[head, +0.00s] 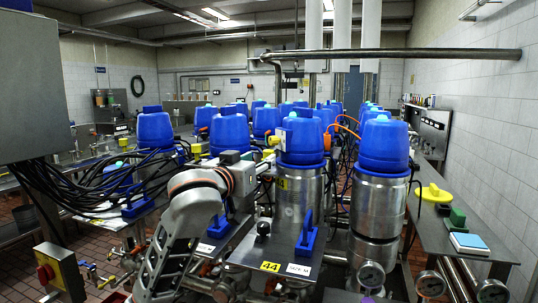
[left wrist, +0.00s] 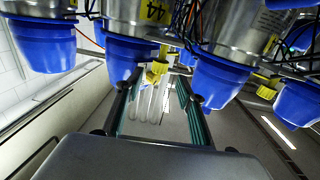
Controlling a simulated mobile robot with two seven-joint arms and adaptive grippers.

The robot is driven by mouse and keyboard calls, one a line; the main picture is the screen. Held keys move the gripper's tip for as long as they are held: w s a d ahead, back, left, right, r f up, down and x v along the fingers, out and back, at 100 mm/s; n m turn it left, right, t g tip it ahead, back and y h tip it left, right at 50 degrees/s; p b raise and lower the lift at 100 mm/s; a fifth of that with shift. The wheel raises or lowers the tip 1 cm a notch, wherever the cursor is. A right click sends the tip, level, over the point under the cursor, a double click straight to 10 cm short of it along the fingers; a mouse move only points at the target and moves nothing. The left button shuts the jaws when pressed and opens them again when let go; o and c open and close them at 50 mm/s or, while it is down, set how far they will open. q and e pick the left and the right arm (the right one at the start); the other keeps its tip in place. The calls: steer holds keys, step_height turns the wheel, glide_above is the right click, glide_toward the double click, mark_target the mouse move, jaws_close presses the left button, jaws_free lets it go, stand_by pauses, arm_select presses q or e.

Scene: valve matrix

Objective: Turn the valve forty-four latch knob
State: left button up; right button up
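The valve marked forty-four stands right of centre in the head view, with a blue cap (head: 302,140) on a steel body (head: 298,205); a yellow 44 plate (head: 270,266) is on the bench edge before it. A small yellow knob (head: 271,140) sits at the cap's left side. In the left wrist view, which is upside down, a yellow knob (left wrist: 160,66) shows between the finger lines, below a yellow 44 label (left wrist: 154,10). My right gripper is not in view.
More blue-capped valves stand close around, one just right (head: 382,148). Black cables (head: 100,170) crowd the left side. A blue handle (head: 307,236) stands before the valve. A side bench (head: 455,215) holds a yellow lid (head: 433,194) and small boxes.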

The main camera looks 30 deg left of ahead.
mark_target(266, 155)
arm_select(q)
steer(key=shift+w+a, duration=0.2)
steer(key=shift+w, duration=0.8)
steer(key=shift+w+a, duration=0.15)
steer(key=shift+w, duration=0.85)
steer(key=shift+w+a, duration=0.2)
steer(key=shift+w, duration=0.8)
jaws_close()
